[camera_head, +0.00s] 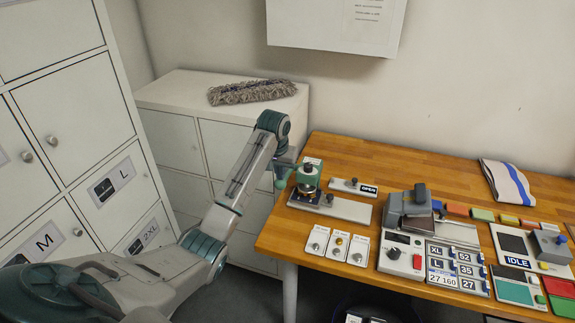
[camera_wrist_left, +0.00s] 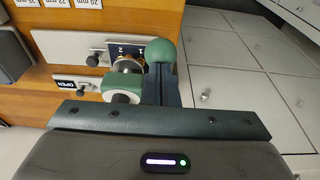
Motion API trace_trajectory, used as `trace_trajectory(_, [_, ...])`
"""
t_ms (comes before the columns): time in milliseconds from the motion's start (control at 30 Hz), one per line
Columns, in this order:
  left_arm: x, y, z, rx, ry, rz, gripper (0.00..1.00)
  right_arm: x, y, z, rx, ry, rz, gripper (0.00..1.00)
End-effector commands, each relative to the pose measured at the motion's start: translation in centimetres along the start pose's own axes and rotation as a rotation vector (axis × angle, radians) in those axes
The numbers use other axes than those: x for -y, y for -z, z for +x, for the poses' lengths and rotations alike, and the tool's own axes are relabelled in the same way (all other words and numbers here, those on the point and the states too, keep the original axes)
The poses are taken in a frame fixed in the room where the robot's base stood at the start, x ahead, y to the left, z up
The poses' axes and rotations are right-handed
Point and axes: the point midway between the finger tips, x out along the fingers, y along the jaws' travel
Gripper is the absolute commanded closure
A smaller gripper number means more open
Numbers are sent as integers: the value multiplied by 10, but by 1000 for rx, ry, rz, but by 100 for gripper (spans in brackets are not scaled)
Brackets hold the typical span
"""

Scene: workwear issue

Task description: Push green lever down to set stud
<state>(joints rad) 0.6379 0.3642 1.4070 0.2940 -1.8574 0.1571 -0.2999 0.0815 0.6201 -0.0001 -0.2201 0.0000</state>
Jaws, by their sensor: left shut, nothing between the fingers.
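The stud press (camera_head: 308,178), with a green head and a dark lower part, stands on a grey base plate at the left end of the wooden table. Its green lever ends in a round green knob (camera_head: 281,184), which also shows in the left wrist view (camera_wrist_left: 161,50). My left gripper (camera_head: 287,163) is at the press, on its left side. In the left wrist view its dark fingers (camera_wrist_left: 161,82) are shut and empty, with their tips at the knob; whether they touch it I cannot tell. The press's green head (camera_wrist_left: 121,88) is beside the fingers. My right gripper is not in view.
Small stud cards (camera_head: 338,245) lie in front of the press, and an OPEN sign (camera_head: 368,189) lies behind it. A grey device (camera_head: 408,210) and size labels (camera_head: 455,268) stand to the right. A white cabinet (camera_head: 165,95) is on the left.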

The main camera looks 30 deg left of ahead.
Motion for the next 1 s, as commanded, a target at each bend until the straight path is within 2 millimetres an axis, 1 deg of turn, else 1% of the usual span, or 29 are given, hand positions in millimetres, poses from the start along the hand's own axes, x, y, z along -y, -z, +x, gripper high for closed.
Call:
trace_trajectory(467, [0, -1, 3, 0, 0, 0, 100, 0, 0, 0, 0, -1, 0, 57])
trace_trajectory(1000, [0, -6, 18, 1, 0, 0, 100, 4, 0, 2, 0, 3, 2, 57])
